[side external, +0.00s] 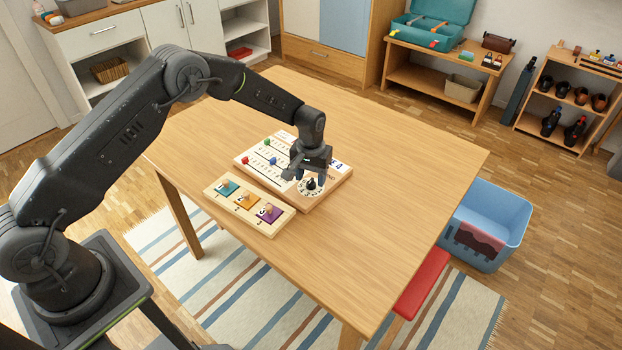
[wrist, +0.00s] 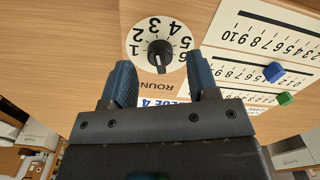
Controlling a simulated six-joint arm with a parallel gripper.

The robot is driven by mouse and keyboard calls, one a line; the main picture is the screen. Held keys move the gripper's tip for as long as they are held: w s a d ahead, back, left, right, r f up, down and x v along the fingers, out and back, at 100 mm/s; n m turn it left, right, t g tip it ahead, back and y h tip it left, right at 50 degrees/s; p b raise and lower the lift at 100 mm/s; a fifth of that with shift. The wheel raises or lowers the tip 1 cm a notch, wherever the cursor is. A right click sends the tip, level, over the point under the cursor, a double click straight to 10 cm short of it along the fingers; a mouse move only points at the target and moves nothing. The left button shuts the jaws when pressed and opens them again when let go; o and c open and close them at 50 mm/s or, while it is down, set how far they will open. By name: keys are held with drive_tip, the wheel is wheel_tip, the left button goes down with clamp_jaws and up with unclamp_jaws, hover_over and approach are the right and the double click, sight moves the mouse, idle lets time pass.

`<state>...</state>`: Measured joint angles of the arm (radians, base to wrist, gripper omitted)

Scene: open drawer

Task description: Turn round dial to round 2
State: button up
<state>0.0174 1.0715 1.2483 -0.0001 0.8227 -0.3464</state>
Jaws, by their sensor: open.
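The round dial (wrist: 134,43) has a white face printed with numbers 1 to 6 and a black knob (wrist: 160,53) at its centre. A pale mark on the knob appears to lie toward the bottom of the wrist view, near the ROUND label; the exact setting is hard to tell. In the side view the dial (side external: 302,190) sits at the near right of the wooden scoreboard (side external: 335,188). My gripper (wrist: 161,72) is open, its two blue-grey fingers apart on either side of the knob in the picture. In the side view my gripper (side external: 310,176) is just above the dial; contact cannot be told.
The scoreboard has number tracks with a blue slider (wrist: 273,72), a green slider (wrist: 285,98) and a red slider (side external: 245,160). A puzzle board (side external: 220,202) with three coloured tiles lies in front of it. The wooden table (side external: 390,170) is clear to the right.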

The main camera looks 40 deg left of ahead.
drive_tip(key=shift+f, duration=0.7)
drive_tip(key=shift+c, duration=0.4)
drive_tip(key=c, duration=0.8)
drive_tip(key=shift+c, duration=0.3)
drive_tip(key=shift+n, duration=0.4)
drive_tip(key=n, duration=0.3)
drive_tip(key=shift+n, duration=1.9)
